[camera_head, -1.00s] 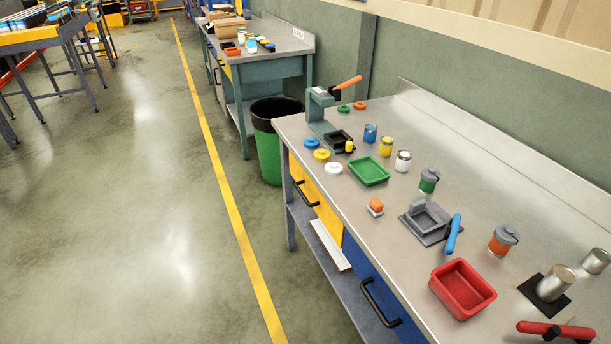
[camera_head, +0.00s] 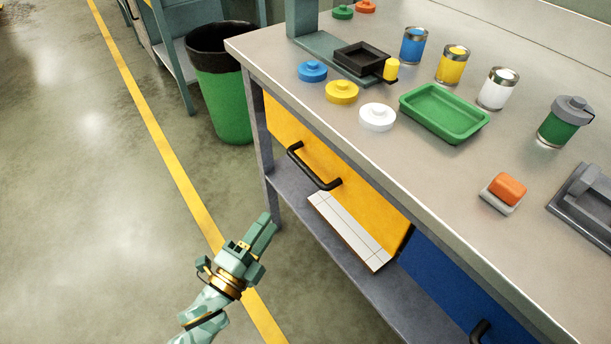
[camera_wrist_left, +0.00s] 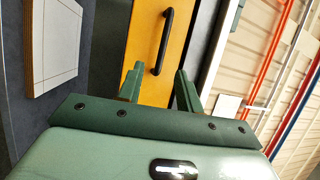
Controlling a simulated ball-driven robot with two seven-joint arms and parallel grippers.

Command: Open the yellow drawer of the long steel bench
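The yellow drawer (camera_head: 350,185) is on the front of the long steel bench (camera_head: 345,122) and looks shut. My right gripper is not in view.
A blue drawer (camera_head: 450,285) is to the right of the yellow one. A white tiled board (camera_head: 350,232) lies on the lower shelf. A green bin (camera_head: 222,95) stands past the bench's far end. The bench top holds pucks, cans and a green tray (camera_head: 445,113). The floor at left is clear.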

